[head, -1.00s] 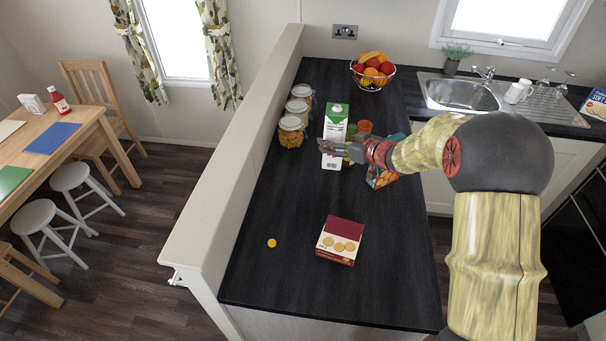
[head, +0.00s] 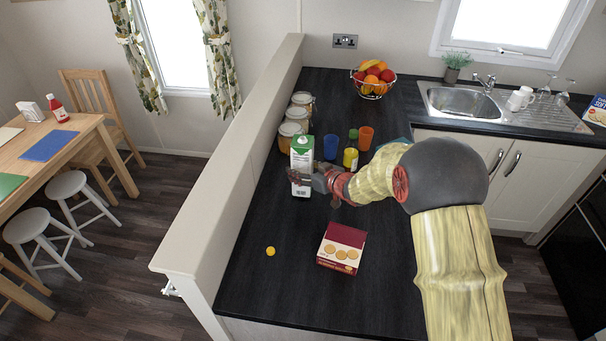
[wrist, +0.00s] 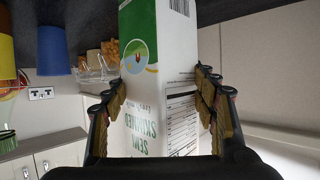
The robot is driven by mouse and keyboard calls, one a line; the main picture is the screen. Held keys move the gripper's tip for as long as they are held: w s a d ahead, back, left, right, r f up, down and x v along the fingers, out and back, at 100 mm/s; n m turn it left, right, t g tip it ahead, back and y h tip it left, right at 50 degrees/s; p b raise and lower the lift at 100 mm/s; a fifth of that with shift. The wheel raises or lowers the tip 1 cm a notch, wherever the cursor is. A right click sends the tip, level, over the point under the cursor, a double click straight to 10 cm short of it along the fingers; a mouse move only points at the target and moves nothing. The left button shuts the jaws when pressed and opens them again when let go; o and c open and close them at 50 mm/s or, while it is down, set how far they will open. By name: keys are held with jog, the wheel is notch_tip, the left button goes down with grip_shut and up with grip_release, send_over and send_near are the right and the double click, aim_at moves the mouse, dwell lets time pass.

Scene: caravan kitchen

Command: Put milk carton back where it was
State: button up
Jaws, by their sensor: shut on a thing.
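The milk carton (head: 303,158) is white with a green top and stands upright at the left side of the dark counter, in front of the glass jars. My gripper (head: 301,181) is shut on its lower part, coming from the right. In the wrist view the carton (wrist: 160,75) appears upside down between the two fingers of my gripper (wrist: 163,103), which press on its sides. Whether the carton's base touches the counter I cannot tell.
Lidded jars (head: 291,130) stand behind the carton by the low wall (head: 225,170). A blue cup (head: 331,147), a yellow bottle (head: 351,157) and an orange cup (head: 365,138) stand to its right. A biscuit box (head: 342,248) and yellow cap (head: 270,251) lie nearer, with bare counter around them.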

jog(key=shift+f, duration=0.4)
jog(key=shift+f, duration=0.1)
jog(key=o, duration=1.4)
jog(key=shift+f, duration=0.1)
jog(key=shift+o, duration=0.2)
